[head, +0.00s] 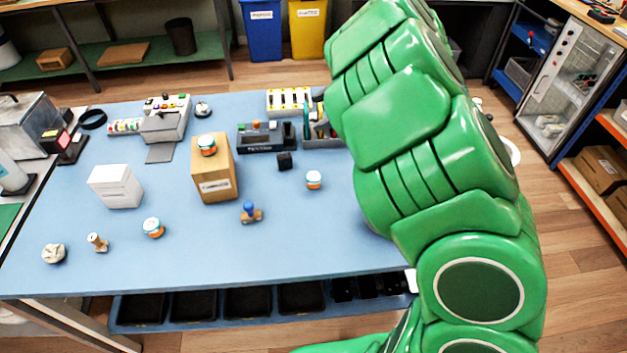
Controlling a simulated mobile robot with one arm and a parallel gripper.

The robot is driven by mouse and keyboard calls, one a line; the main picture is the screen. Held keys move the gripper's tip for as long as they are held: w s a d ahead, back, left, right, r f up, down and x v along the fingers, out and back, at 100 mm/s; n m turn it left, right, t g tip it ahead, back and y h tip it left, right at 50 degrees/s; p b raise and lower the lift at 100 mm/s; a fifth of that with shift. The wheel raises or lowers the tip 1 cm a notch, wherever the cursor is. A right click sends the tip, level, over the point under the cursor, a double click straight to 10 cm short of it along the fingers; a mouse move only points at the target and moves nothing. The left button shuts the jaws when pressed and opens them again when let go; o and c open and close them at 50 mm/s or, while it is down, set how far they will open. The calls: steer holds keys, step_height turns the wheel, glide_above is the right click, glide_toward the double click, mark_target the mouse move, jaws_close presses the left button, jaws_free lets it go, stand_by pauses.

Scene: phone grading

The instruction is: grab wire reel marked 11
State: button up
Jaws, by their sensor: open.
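Three small reel-like items, white and orange with teal, show in the head view. One reel (207,145) sits on top of a brown cardboard box (214,182). A second reel (153,228) stands on the blue table at the front left. A third reel (313,180) stands on the table right of the box. Their markings are too small to read, so I cannot tell which is marked 11. My green arm fills the right middle of the view and hides the table's right part. My gripper is not in view.
A white box (116,187), a blue-topped stamp (250,212), a wooden stamp (97,243) and a crumpled ball (54,253) stand on the table (290,245). A black tray (266,138) and a grey machine (164,122) stand behind. The front middle is clear.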

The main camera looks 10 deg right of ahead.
mark_target(315, 176)
steer(key=shift+s+d+r+m+g+y, duration=0.7)
steer(key=shift+s+d+r+m+y, duration=0.85)
steer(key=shift+s+d, duration=2.55)
step_height(315, 176, down, 15)
steer(key=shift+w+d+f+x, duration=0.1)
steer(key=shift+w+x, duration=0.05)
steer(key=shift+x, duration=0.95)
steer(key=shift+w+d+f+x, duration=0.1)
steer(key=shift+w+x, duration=0.05)
steer(key=shift+x, duration=1)
steer(key=shift+w+d+f+x, duration=0.1)
steer(key=shift+w+x, duration=0.05)
steer(key=shift+x, duration=0.95)
steer(key=shift+s+x, duration=0.2)
steer(key=shift+x, duration=0.75)
steer(key=shift+s+x, duration=0.25)
steer(key=shift+x, duration=1.5)
steer(key=shift+c, duration=0.3)
steer(key=c, duration=1.1)
steer(key=shift+o, duration=0.2)
